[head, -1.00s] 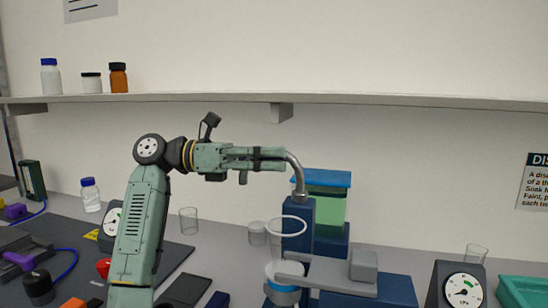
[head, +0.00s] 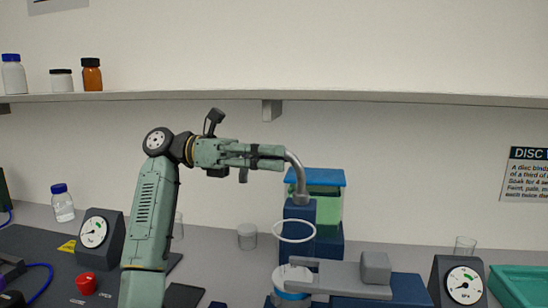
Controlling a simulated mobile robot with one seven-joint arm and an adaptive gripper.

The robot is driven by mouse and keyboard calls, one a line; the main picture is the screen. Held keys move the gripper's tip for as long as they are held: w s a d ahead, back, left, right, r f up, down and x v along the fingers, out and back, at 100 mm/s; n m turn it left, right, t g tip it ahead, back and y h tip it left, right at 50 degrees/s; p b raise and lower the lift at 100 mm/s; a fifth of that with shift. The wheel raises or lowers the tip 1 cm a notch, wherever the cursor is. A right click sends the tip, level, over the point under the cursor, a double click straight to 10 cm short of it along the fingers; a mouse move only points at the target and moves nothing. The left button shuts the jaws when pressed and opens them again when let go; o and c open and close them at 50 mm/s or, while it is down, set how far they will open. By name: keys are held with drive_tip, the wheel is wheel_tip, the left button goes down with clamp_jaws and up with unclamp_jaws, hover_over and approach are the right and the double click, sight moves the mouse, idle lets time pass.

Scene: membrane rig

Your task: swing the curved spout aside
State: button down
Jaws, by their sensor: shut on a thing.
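The curved spout (head: 298,174) is a grey metal tube. It rises from a collar on top of a dark blue column (head: 299,212) and bends over to the left. My gripper (head: 270,157) is shut on the spout's upper left end, with the arm reaching in from the left. The fingertips are small and dark here, so the exact contact is hard to see. Below and in front of the column stands a clear glass cylinder (head: 294,231) with an open rim, above a white cup with a blue band (head: 292,281).
A green tank with a blue lid (head: 317,177) stands right behind the column. A grey lever arm with a block (head: 375,267) lies right of the cup. Gauges stand left (head: 94,231) and right (head: 464,284). A shelf (head: 180,97) with bottles runs along the wall.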

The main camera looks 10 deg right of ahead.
drive_tip(key=shift+s, duration=0.15)
drive_tip(key=c, duration=1.8)
unclamp_jaws()
drive_tip(key=shift+s+r, duration=0.1)
drive_tip(key=shift+o, duration=0.2)
drive_tip(key=v, duration=0.7)
drive_tip(key=shift+w+a, duration=0.2)
drive_tip(key=shift+w, duration=0.05)
